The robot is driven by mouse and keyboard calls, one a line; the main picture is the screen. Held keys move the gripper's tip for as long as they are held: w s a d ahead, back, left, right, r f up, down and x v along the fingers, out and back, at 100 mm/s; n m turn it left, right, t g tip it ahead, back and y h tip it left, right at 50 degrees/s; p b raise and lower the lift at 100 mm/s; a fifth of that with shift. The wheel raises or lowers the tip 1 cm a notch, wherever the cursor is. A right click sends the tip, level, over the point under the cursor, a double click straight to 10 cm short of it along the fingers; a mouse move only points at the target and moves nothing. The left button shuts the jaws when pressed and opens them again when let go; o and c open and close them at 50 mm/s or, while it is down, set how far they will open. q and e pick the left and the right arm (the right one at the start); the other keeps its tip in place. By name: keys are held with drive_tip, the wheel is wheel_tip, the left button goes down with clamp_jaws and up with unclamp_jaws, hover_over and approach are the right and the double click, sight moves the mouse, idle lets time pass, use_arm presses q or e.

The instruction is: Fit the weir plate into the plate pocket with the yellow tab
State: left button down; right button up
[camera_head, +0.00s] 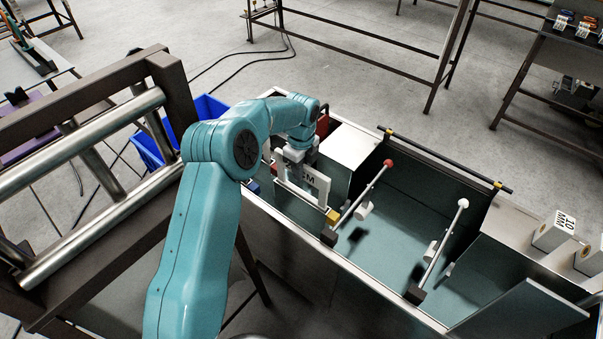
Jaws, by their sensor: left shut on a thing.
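My teal left arm reaches over the long open tank (385,270). My left gripper (298,163) is shut on the weir plate (318,184), a pale upright plate with dark lettering partly hidden by the gripper. The plate is at the tank's left part. The yellow tab (333,216) is at the near wall, close to the plate's lower right corner. A blue tab (252,187) shows further left on the near side. I cannot tell whether the plate sits inside the slot of the pocket. My right gripper is not in view.
A rod with a red ball (388,163) and one with a white ball (463,203) lean across the tank right of the plate. White blocks marked 10 MM (554,231) stand at the right end. A roller frame (95,225) and a blue bin (207,109) are at left.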

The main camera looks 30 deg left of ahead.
use_arm(q)
wheel_tip(320, 180, down, 2)
drive_tip(key=c, duration=1)
unclamp_jaws()
wheel_tip(320, 180, up, 12)
drive_tip(key=shift+r, duration=0.1)
drive_tip(key=shift+r+p, duration=0.1)
drive_tip(key=shift+p, duration=0.25)
